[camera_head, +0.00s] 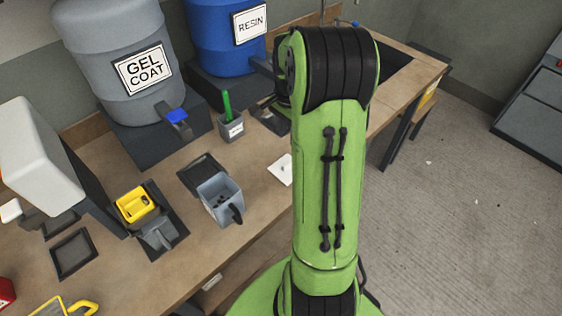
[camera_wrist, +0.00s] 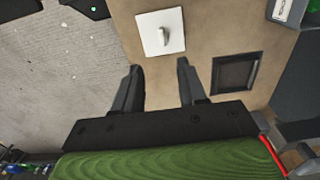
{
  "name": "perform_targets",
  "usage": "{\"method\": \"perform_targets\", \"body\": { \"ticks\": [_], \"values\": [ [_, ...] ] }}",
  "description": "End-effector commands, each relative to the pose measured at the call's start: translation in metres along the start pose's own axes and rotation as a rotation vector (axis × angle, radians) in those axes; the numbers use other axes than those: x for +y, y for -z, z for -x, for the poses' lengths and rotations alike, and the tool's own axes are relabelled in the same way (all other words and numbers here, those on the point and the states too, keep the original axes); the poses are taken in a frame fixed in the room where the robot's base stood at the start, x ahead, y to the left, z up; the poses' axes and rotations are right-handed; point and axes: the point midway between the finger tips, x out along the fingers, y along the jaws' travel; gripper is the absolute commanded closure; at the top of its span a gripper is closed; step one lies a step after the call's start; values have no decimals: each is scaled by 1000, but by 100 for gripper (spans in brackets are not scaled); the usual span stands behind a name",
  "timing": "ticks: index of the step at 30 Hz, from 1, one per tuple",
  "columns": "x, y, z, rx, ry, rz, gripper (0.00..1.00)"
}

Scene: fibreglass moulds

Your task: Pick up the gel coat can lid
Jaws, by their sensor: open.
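A flat white square plate with a small grey grip on top, which looks like the lid (camera_wrist: 161,22), lies on the tan bench top in the wrist view. In the head view a white plate (camera_head: 281,169), partly hidden by my green arm, seems to be the same thing. My gripper (camera_wrist: 159,66) is open and empty. In the wrist view its two dark fingers are apart, with bare bench between them and the lid just beyond their tips. In the head view my gripper is hidden behind my arm.
A grey handled container (camera_head: 220,197) stands on the bench near a dark square tray (camera_head: 202,173). A dark square frame (camera_wrist: 237,73) lies right of the lid in the wrist view. A brush cup (camera_head: 231,126) and the gel coat drum (camera_head: 120,60) stand behind. Floor is beyond the bench edge.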

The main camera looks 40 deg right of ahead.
Motion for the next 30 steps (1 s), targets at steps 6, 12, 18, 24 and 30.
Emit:
{"method": "perform_targets", "body": {
  "ticks": [6, 12, 18, 24, 30],
  "values": [
    [1, -1, -60, -4, -6, 2, 58],
    [0, 0, -86, -1, -2, 4, 58],
    [-2, 1, -123, -3, -4, 5, 58],
    [-2, 1, -135, 0, -1, 5, 58],
    [-2, 1, -134, 0, -1, 5, 71]
  ]
}}
